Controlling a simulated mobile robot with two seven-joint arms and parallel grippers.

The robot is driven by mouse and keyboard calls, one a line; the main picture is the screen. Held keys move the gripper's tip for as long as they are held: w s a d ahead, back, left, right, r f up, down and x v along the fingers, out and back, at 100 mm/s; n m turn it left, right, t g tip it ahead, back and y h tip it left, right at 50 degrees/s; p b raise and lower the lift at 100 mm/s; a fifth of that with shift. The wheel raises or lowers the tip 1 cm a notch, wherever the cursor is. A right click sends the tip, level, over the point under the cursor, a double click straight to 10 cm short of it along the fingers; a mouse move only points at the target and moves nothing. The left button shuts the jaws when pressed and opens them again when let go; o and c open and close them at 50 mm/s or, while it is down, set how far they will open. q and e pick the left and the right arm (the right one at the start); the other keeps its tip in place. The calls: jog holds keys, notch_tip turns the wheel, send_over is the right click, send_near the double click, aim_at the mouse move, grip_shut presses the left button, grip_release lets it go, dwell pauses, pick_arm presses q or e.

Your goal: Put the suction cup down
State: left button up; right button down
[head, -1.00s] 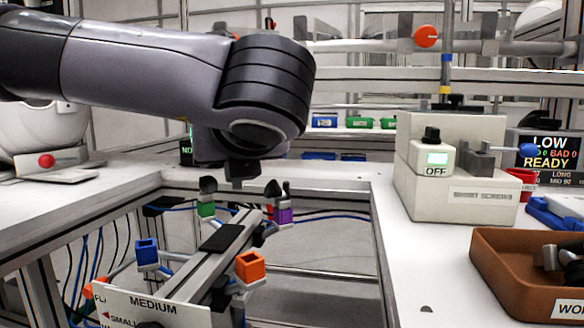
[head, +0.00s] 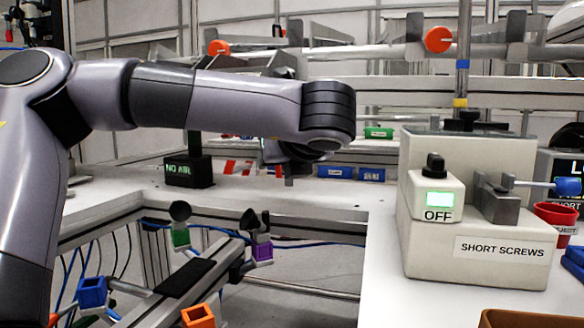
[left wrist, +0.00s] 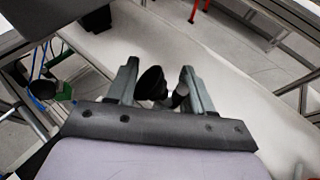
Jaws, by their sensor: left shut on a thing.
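In the left wrist view a black suction cup (left wrist: 152,83) sits between the two grey fingers of my left gripper (left wrist: 160,85), which is shut on it. In the head view my left gripper (head: 290,172) hangs below the arm's end, over the white table behind the frame; the held cup cannot be made out there. Two other black cups stand on the frame's green holder (head: 180,237) and purple holder (head: 262,250). The green holder also shows at the left of the left wrist view (left wrist: 62,107). My right gripper is not in view.
A "SHORT SCREWS" box (head: 505,249) with an OFF switch (head: 438,212) stands on the right. A NO AIR display (head: 188,172) stands at the back left. Blue (head: 91,293) and orange (head: 198,316) holders are on the frame. The table strip beneath my gripper looks mostly clear.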

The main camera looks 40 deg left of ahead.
pick_arm(q)
jog(key=w+a, duration=0.1)
jog(key=w, duration=0.1)
jog(key=w+a, duration=0.1)
jog(key=w, duration=0.1)
jog(key=w+a, duration=0.1)
jog(key=w, duration=0.2)
jog(key=shift+a+p, duration=0.4)
jog(key=shift+s+f, duration=0.1)
jog(key=shift+f, duration=1.6)
jog(key=shift+f+b, duration=0.1)
jog(key=shift+b, duration=0.3)
jog(key=shift+f, duration=0.1)
jog(key=o, duration=1)
jog(key=shift+o, duration=0.2)
